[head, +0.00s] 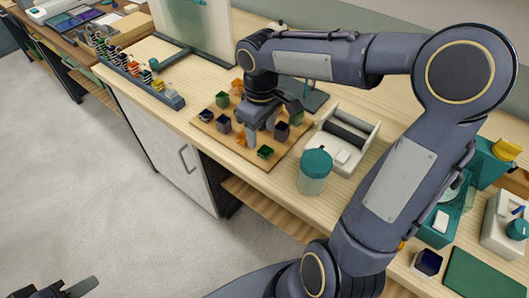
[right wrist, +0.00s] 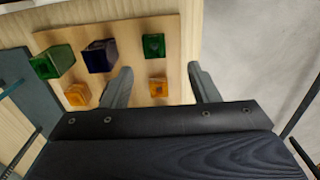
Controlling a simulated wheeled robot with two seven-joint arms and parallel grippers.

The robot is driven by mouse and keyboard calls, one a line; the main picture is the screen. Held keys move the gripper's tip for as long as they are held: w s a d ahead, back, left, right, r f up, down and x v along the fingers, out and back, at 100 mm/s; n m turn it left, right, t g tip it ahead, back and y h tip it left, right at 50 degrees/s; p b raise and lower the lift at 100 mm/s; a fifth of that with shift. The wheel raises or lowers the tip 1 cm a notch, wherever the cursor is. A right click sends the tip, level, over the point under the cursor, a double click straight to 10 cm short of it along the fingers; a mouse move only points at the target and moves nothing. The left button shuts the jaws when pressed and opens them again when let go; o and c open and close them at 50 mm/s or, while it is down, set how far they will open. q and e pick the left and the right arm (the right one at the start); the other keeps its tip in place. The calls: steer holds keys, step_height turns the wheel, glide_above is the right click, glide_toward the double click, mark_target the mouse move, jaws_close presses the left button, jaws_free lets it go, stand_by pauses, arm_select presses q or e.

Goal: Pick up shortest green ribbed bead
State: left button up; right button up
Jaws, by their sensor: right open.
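A low green bead (head: 265,152) sits near the front corner of the wooden board (head: 233,146). In the right wrist view, a low green bead (right wrist: 154,45) lies just beyond my fingertips, and a taller green bead (right wrist: 51,63) stands at left. In the head view, other green beads stand at the board's left (head: 222,99) and right (head: 297,118). My right gripper (right wrist: 160,68) is open over the board, with a low orange bead (right wrist: 158,87) between its fingers, apart from both. Ribbing is too small to make out. My left gripper (head: 72,290) is partly in view at bottom left.
Dark blue (right wrist: 100,55) and orange (right wrist: 77,94) beads stand close to my right gripper's left finger. A teal-lidded jar (head: 314,172) and a white device (head: 345,138) stand right of the board. A bead rack (head: 140,75) lies at left.

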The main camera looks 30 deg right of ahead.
mark_target(265, 150)
steer(key=f, duration=0.4)
steer(key=d+f, duration=0.1)
steer(key=f, duration=0.1)
steer(key=shift+s+f, duration=0.15)
steer(key=shift+f, duration=0.25)
steer(key=c, duration=1.1)
steer(key=shift+o, duration=0.2)
steer(key=shift+r, duration=0.1)
steer(key=shift+r, duration=0.6)
steer(key=a+r, duration=1.1)
steer(key=a, duration=0.3)
steer(key=shift+s+r, duration=0.2)
steer(key=shift+r, duration=0.15)
